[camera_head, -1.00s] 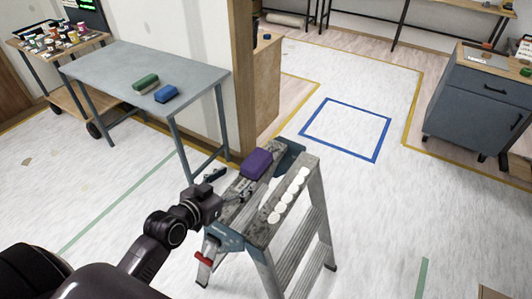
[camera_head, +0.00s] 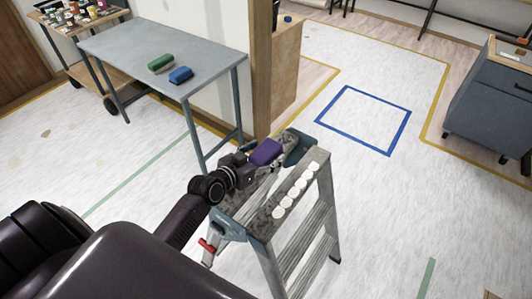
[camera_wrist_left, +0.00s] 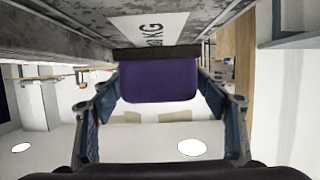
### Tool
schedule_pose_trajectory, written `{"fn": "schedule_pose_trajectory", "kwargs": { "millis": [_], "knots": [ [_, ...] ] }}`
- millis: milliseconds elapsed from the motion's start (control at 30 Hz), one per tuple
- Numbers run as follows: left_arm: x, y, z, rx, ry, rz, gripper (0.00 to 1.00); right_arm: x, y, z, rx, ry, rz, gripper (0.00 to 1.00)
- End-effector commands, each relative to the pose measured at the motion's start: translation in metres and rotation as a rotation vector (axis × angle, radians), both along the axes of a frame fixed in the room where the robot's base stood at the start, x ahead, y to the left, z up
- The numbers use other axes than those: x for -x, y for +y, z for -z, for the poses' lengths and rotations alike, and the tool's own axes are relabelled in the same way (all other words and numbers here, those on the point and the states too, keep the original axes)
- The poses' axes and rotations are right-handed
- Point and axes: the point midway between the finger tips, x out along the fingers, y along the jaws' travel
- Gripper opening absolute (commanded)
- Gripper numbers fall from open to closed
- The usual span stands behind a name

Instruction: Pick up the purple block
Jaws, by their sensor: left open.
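The purple block (camera_head: 266,151) sits on the speckled top of a stepladder (camera_head: 246,212), near its far end. My left gripper (camera_head: 258,161) is at the block's near side, low over the ladder top, and partly covers it. In the left wrist view the purple block (camera_wrist_left: 158,80), with a dark strip along one edge, lies between the two open fingers. I cannot tell whether either finger touches it. My right gripper is not in view.
Several white discs (camera_head: 297,190) line the ladder's right side. A grey table (camera_head: 205,52) at the upper left holds a green block (camera_head: 161,64) and a blue block (camera_head: 180,75). A blue taped square (camera_head: 372,152) marks clear floor. A grey cabinet (camera_head: 492,110) stands at right.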

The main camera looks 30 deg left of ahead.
Motion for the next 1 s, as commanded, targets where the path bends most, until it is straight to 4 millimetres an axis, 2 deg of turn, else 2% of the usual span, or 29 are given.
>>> {"fn": "schedule_pose_trajectory", "kwargs": {
  "millis": [100, 300, 733, 1000],
  "knots": [
    [-0.005, -0.001, 0.002, 0.001, 0.001, 0.001, 0.68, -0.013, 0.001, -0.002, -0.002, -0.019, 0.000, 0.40],
    [-0.005, -0.001, 0.002, 0.000, 0.001, 0.001, 0.68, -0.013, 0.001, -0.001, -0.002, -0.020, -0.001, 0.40],
    [-0.004, -0.001, 0.002, 0.000, 0.001, 0.000, 0.21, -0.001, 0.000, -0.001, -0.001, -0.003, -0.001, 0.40],
    [-0.005, -0.001, 0.000, -0.001, -0.001, 0.000, 0.20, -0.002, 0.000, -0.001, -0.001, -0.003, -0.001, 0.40]
  ]
}}
